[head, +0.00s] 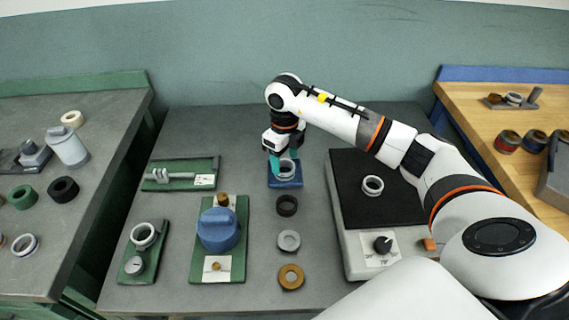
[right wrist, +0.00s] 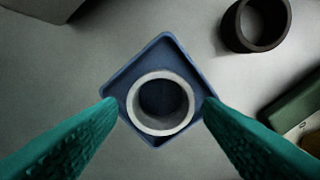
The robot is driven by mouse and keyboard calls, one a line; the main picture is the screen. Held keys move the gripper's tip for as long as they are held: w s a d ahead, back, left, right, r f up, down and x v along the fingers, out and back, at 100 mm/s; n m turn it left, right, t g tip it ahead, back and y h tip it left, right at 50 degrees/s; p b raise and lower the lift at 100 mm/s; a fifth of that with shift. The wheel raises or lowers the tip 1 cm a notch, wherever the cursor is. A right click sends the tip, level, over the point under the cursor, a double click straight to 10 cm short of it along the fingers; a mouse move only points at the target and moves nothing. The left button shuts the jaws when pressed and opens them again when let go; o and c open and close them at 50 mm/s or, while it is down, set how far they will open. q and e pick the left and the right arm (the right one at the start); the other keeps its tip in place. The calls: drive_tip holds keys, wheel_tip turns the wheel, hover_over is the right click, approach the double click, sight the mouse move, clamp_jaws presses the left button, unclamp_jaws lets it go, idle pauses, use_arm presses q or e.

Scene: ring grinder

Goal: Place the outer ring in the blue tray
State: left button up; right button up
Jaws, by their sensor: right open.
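The blue tray (head: 285,183) lies on the grey table below my right gripper; it also shows in the right wrist view (right wrist: 166,48). A light grey ring (right wrist: 160,74), taken to be the outer ring, appears to lie flat inside the tray, towards its near corner. In the head view this ring (head: 288,167) is partly hidden by the gripper. My right gripper (head: 283,163) is open, its teal fingers on either side of the ring, with visible gaps between them and it. Another light ring (head: 372,185) lies on the black plate of the grinder. My left gripper is not in view.
A dark ring (head: 287,205), a grey ring (head: 289,240) and a bronze ring (head: 291,276) lie in a column in front of the tray. Green boards with a blue part (head: 218,229) and gauges stand left. The grinder (head: 356,240) stands right.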

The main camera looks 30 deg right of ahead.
wheel_tip(320, 180, up, 10)
drive_tip(key=shift+f+b, duration=0.25)
drive_tip(key=shift+b, duration=0.1)
